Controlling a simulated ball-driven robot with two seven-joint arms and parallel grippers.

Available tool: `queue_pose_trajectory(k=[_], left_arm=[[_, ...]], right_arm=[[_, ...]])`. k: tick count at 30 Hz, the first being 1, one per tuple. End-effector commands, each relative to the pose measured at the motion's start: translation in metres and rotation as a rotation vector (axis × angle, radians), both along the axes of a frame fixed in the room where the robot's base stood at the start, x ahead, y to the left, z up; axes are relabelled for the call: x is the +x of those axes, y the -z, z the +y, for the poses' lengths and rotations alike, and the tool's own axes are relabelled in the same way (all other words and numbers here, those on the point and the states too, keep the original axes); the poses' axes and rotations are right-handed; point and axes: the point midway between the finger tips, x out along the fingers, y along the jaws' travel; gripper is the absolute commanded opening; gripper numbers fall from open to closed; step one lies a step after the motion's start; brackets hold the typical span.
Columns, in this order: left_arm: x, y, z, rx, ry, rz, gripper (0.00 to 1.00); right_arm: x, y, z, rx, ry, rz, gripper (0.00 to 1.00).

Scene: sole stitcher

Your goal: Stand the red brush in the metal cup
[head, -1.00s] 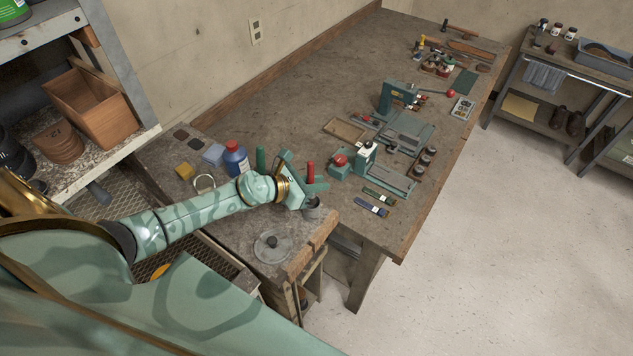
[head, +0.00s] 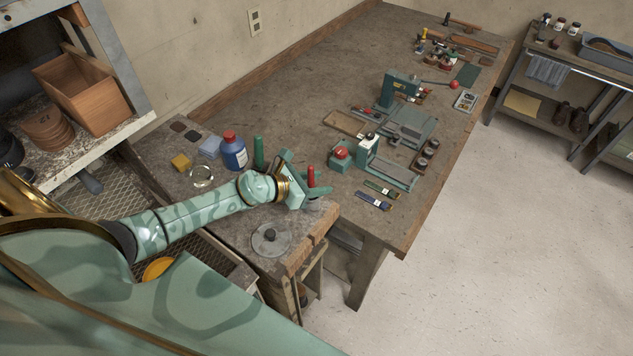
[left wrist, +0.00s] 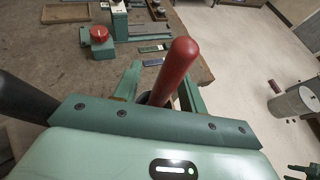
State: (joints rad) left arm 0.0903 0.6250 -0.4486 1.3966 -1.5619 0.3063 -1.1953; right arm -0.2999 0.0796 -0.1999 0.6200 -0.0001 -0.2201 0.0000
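The red brush (head: 311,177) stands with its red handle up, near the right end of the near bench. In the left wrist view its handle (left wrist: 178,65) leans slightly and rises between my two fingers. The metal cup (head: 311,205) is mostly hidden behind my left gripper; a dark bit of rim (left wrist: 144,98) shows beside the handle's foot. The brush's lower end is hidden, seemingly inside the cup. My left gripper (head: 304,178) is around the handle, with its fingers apart and a gap beside it.
A green upright cylinder (head: 259,152) and a blue bottle with a red cap (head: 233,153) stand left of the gripper. A round grey lid-like disc (head: 271,240) lies in front. A red-topped green device (head: 341,157) stands to the right on the long bench.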

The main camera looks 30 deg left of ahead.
Motion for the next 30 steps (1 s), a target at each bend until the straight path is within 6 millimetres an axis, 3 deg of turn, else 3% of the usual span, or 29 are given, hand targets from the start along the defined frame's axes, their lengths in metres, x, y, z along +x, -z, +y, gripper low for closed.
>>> queue_pose_trajectory(k=[6, 10, 21, 30], left_arm=[[-0.002, -0.001, 0.001, 0.000, 0.000, 0.001, 0.42], [-0.013, -0.007, 0.008, 0.001, 0.000, 0.002, 0.42], [-0.092, -0.046, 0.050, 0.003, 0.004, 0.005, 0.42], [-0.123, -0.065, 0.069, -0.002, -0.001, 0.002, 0.42]], right_arm=[[0.000, 0.000, 0.000, 0.000, 0.000, 0.000, 0.42], [0.000, -0.003, 0.000, 0.000, 0.000, 0.000, 0.42], [0.000, 0.004, 0.000, 0.000, 0.000, 0.000, 0.42], [-0.001, 0.015, 0.000, 0.000, 0.000, 0.001, 0.42]])
